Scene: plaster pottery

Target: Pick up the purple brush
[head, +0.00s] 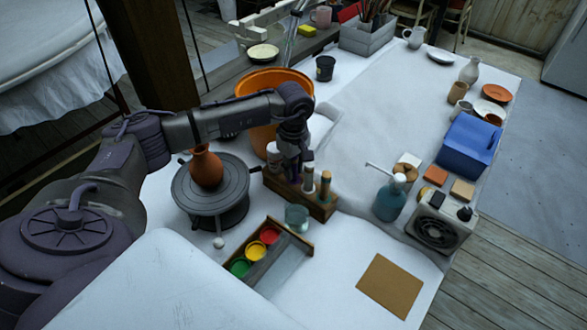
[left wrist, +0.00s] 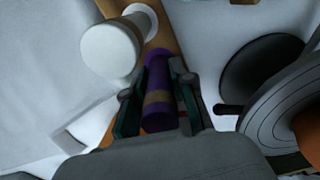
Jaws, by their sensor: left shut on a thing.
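The purple brush (left wrist: 158,75), a thick purple handle with a tan band, lies between the fingers of my left gripper (left wrist: 157,103) in the left wrist view. The fingers are shut on it. In the head view my left gripper (head: 292,162) points down over the left part of a wooden rack (head: 318,207), and the arm and gripper mostly hide the brush. The brush is at the rack, beside a white-topped item (left wrist: 108,50); I cannot tell whether it is lifted clear. My right gripper is not in view.
A turntable (head: 215,215) with a terracotta vase (head: 206,168) stands left of the rack, and an orange bucket (head: 270,82) behind it. A paint tray (head: 272,262) and glass jar (head: 297,217) are in front. A blue pump bottle (head: 389,200) stands right.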

